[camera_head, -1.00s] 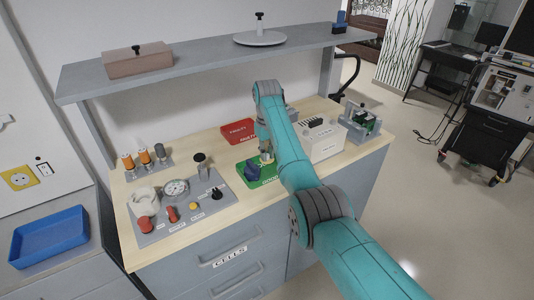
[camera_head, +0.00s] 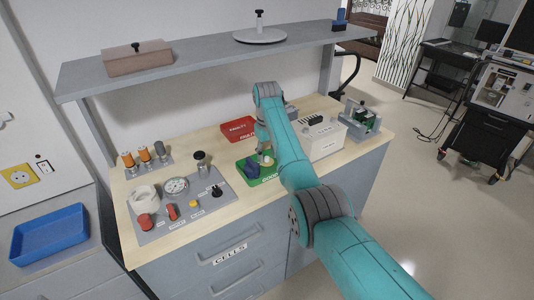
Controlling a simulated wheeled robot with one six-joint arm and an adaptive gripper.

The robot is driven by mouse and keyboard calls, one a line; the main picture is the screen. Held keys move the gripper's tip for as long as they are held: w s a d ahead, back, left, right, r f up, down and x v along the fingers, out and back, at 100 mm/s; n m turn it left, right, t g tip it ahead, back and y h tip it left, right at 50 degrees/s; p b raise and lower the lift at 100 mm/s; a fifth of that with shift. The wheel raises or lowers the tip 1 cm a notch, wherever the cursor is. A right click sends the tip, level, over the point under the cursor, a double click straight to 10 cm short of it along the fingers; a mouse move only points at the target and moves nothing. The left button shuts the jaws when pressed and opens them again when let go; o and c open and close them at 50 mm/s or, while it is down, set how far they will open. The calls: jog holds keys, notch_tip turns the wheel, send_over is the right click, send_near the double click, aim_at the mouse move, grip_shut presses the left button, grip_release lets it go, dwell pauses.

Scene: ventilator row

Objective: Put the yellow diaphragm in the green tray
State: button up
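The green tray (camera_head: 264,181) lies on the wooden bench, with a dark blue piece (camera_head: 252,171) in its left part. My gripper (camera_head: 265,159) points down over the back right part of the tray, partly hidden by my arm. A small pale piece shows at its tips; I cannot tell if it is a held part or a fingertip. I cannot make out a yellow diaphragm for certain. A small yellow round piece (camera_head: 194,204) sits on the grey panel, too small to identify.
A red tray (camera_head: 238,129) lies behind the green one. The grey panel (camera_head: 214,204) with a gauge, white ring and red knobs is at the left. A white box (camera_head: 325,142) stands at the right. A shelf (camera_head: 215,61) spans above.

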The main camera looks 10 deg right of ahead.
aim_at(267, 158)
notch_tip(267, 158, up, 13)
dwell(0.8)
